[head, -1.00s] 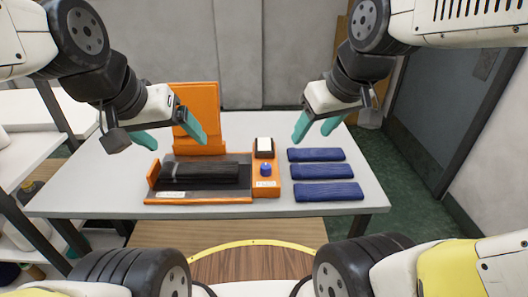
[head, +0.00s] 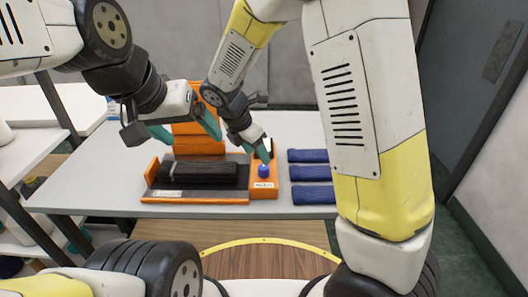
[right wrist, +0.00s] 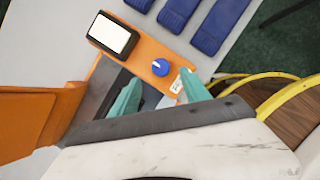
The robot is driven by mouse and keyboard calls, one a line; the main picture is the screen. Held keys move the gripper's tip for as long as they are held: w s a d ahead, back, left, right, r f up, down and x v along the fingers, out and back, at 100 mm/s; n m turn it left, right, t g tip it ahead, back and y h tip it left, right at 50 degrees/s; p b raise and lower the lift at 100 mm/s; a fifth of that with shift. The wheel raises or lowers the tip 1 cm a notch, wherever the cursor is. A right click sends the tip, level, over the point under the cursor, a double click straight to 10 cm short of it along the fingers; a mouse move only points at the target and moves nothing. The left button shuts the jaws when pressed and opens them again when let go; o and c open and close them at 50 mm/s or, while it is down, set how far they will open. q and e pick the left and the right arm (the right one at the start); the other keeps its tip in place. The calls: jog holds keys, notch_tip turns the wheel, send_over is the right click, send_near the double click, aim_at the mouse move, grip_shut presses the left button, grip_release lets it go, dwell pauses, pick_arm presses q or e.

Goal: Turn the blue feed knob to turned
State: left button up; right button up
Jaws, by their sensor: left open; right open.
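The blue feed knob (head: 264,171) sits on the orange side panel (head: 265,192) of the knitting machine. It also shows in the right wrist view (right wrist: 160,67), with a white pointer line across its top towards the picture's left. My right gripper (head: 264,152) is open just above the knob, fingers pointing down. In the right wrist view, the knob appears between and slightly beyond the two teal fingertips of my right gripper (right wrist: 160,80); I cannot tell whether they touch it. My left gripper (head: 190,138) is open and empty above the machine's left part.
A white-faced box (right wrist: 113,36) stands beside the knob on the panel. Several blue knitted strips (head: 310,173) lie to the right. A dark knitted piece (head: 203,172) lies on the machine bed, before an upright orange board (head: 190,147). The table's front left is clear.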

aim_at(263, 167)
jog(key=x, duration=0.6)
jog(key=shift+w+d+f, duration=0.1)
jog(key=shift+d+f, duration=0.05)
jog(key=shift+f, duration=0.2)
grip_shut()
